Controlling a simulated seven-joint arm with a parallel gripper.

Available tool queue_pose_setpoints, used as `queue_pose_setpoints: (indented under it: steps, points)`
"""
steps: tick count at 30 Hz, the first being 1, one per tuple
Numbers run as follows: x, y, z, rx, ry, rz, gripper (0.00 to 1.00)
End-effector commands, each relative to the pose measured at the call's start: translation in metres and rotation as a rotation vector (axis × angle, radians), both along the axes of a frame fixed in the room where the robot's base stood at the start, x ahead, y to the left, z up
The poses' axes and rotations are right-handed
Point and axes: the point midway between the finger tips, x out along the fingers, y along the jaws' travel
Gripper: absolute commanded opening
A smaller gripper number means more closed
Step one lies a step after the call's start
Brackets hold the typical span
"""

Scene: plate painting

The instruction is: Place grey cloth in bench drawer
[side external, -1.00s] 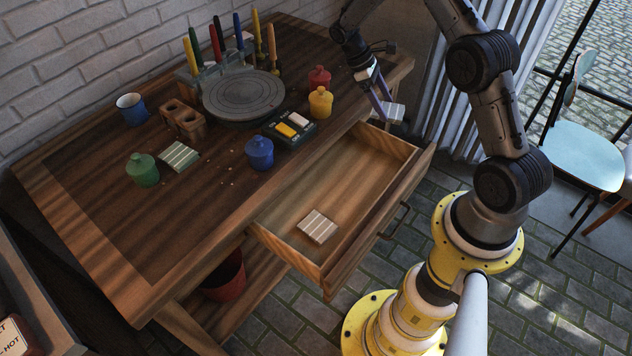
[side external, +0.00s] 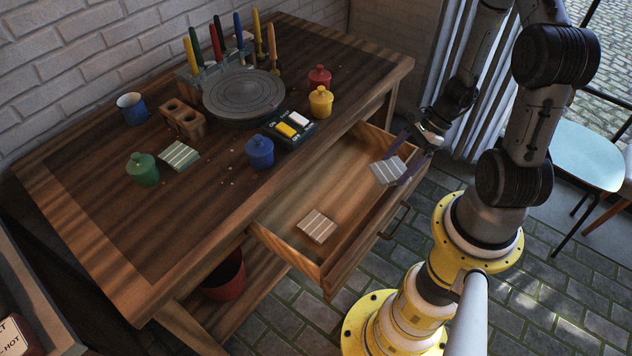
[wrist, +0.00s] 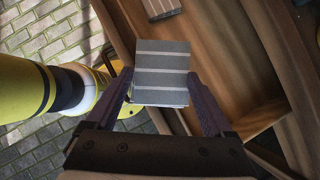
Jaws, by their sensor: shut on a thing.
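The grey cloth (side external: 387,171), a folded square with pale stripes, is held by my gripper (side external: 405,158) above the right end of the open bench drawer (side external: 290,206). In the wrist view the grey cloth (wrist: 161,75) sits between the two fingers of my gripper (wrist: 160,103), which are shut on it. The drawer is pulled out from the bench front, and its floor shows below the cloth. A beige striped cloth (side external: 317,226) lies on the drawer floor near its left end; part of it also shows at the top of the wrist view (wrist: 162,8).
The bench top holds a green striped cloth (side external: 180,156), lidded pots in green (side external: 143,170), blue (side external: 260,152), yellow (side external: 320,102) and red (side external: 319,78), a paint box (side external: 290,128) and a turntable (side external: 243,95). The drawer's middle floor is clear.

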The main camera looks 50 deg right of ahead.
Motion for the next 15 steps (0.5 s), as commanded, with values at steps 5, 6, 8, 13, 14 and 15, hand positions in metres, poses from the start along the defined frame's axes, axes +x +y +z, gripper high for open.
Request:
queue_pose_setpoints:
  steps: [5,6,8,13,14,15]
  points:
    - [-0.019,0.006,-0.002,0.0,-0.001,-0.16,0.33]
    - [-0.022,0.006,-0.002,-0.001,-0.002,-0.175,0.33]
    - [-0.025,0.003,-0.002,-0.001,-0.002,-0.193,0.33]
    - [-0.014,-0.008,-0.008,0.0,-0.002,-0.207,0.33]
    - [-0.009,-0.011,-0.01,0.001,-0.002,-0.206,0.33]
    - [-0.002,-0.015,-0.014,0.001,-0.003,-0.204,0.33]
